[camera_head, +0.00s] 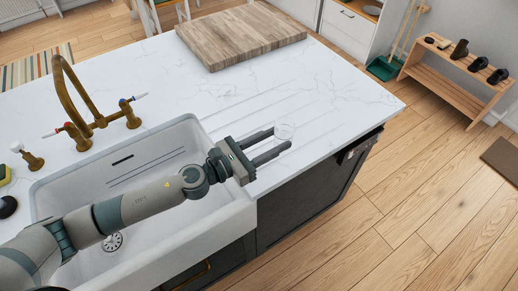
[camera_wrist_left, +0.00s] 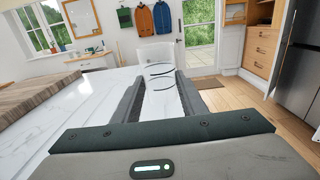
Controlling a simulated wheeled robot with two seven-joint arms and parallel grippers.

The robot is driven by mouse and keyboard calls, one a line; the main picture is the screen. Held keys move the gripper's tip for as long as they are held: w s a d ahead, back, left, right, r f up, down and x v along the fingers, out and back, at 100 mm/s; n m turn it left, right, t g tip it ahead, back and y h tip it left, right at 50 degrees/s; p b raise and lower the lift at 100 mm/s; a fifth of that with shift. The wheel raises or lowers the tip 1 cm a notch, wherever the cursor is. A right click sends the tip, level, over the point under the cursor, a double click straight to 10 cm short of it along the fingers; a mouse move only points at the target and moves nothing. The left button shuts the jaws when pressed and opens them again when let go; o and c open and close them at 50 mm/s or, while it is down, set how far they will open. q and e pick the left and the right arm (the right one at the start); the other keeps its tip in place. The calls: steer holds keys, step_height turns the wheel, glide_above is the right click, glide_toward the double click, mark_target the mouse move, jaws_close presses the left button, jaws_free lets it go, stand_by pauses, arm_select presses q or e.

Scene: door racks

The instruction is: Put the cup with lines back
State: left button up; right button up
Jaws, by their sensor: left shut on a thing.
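A small clear cup (camera_head: 284,131) is at the fingertips of my left gripper (camera_head: 279,143), above the right part of the white countertop. In the left wrist view the cup (camera_wrist_left: 161,80) is see-through, with thin dark curved lines, between the two finger ends of the left gripper (camera_wrist_left: 163,82). The left gripper is shut on the cup. I cannot tell whether the cup's base touches the counter. My right gripper is not in view.
The white sink (camera_head: 225,218) with a brass faucet (camera_head: 75,105) lies under and beside my left arm. A wooden board (camera_head: 240,34) lies at the counter's back. Grooves run across the counter behind the cup. A low wooden rack (camera_head: 450,72) stands far right.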

arm_select(q)
steer(key=w+a+f, duration=0.2)
steer(key=a, duration=0.1)
steer(key=w+a+f+b, duration=0.1)
steer(key=shift+a, duration=0.15)
steer(key=shift+f, duration=2.05)
steer(key=shift+f, duration=0.25)
steer(key=o, duration=1.2)
steer(key=shift+r, duration=0.15)
